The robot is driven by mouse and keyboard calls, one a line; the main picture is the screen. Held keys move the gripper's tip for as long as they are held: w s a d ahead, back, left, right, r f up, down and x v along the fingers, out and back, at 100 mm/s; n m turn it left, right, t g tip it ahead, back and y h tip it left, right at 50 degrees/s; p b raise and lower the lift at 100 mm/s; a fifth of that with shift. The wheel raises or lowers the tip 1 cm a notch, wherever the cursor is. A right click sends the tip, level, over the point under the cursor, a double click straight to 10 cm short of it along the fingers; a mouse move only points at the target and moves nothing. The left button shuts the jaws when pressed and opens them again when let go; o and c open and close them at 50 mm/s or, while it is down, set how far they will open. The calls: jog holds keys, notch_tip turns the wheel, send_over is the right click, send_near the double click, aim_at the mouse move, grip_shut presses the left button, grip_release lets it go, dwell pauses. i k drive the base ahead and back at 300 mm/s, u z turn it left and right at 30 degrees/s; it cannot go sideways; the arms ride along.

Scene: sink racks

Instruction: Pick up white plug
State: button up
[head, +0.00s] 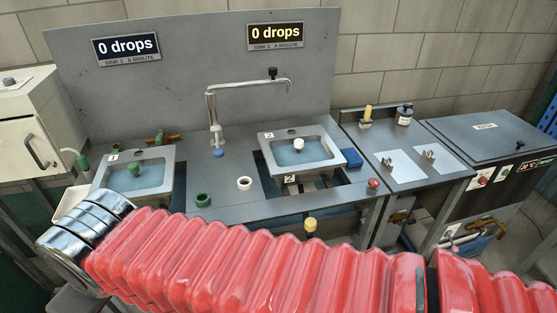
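A white plug (298,143) stands in the water of the right sink basin (332,148), the one labelled 2. Only its upper part shows clearly. A white ring (244,184) sits on the bench in front of and left of that basin. My gripper is not in view. My red bellows-covered arm crosses the lower part of the head view, in front of the bench, with chrome rings at its left end.
A green plug (134,169) stands in left sink 1, and a green ring (203,200) is on the bench. A tall tap (213,105) rises between the sinks. A blue block (352,158) and red knob (374,184) are at right.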

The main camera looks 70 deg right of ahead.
aim_at(298, 144)
jog(key=u, duration=0.95)
jog(key=k, duration=1.7)
jog(key=z, duration=0.7)
jog(key=i, duration=0.7)
